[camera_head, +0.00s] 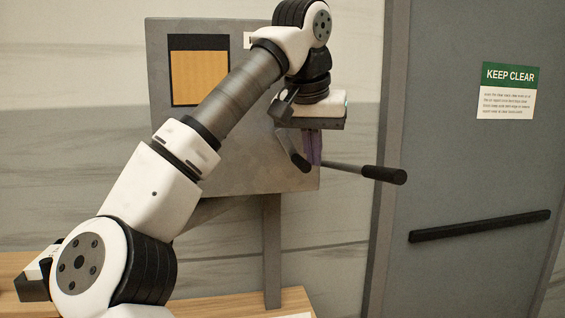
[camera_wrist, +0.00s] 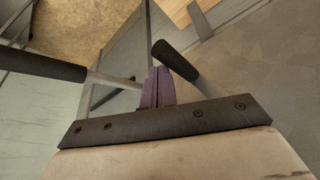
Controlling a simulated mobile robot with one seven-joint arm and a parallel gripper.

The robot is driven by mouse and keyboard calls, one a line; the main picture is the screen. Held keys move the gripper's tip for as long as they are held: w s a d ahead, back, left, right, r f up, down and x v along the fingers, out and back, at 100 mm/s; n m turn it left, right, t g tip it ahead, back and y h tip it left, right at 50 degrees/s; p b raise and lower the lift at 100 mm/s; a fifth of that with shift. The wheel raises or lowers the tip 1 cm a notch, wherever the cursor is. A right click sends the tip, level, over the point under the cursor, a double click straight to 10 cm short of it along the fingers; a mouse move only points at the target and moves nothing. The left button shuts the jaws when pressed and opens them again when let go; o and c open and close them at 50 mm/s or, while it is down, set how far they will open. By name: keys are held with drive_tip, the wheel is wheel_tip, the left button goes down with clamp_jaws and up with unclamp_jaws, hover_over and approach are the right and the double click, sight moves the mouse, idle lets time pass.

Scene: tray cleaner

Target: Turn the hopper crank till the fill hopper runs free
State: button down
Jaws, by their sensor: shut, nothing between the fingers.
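The hopper crank (camera_head: 345,167) sticks out from the lower right of the grey box, with a pale metal rod and a black grip (camera_head: 384,174) pointing right. A second dark grip (camera_head: 296,150) shows just left of my fingers. My gripper (camera_head: 313,160) points down over the crank, its purple fingers shut and empty. In the wrist view, one black-gripped rod (camera_wrist: 40,64) comes in from the left and another (camera_wrist: 176,60) lies close right of the fingers (camera_wrist: 158,78). The hub is hidden behind my fingers; I cannot tell whether they touch a rod.
The grey box (camera_head: 230,150) with an amber window (camera_head: 200,78) stands on a post (camera_head: 272,250) above a wooden surface (camera_head: 295,303). To the right is a grey door (camera_head: 450,150) with a black push bar (camera_head: 480,226) and a KEEP CLEAR sign (camera_head: 508,90).

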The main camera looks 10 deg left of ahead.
drive_tip(key=shift+s+a+f, duration=0.3)
drive_tip(key=shift+a+f, duration=0.1)
drive_tip(key=shift+a, duration=0.3)
drive_tip(key=shift+s+a, duration=0.1)
drive_tip(key=shift+a, duration=0.1)
drive_tip(key=shift+s+a+r+p, duration=0.15)
drive_tip(key=shift+a+r+p, duration=0.25)
drive_tip(key=shift+r+p, duration=0.2)
drive_tip(key=shift+s+a+r, duration=0.3)
drive_tip(key=shift+a+r, duration=0.3)
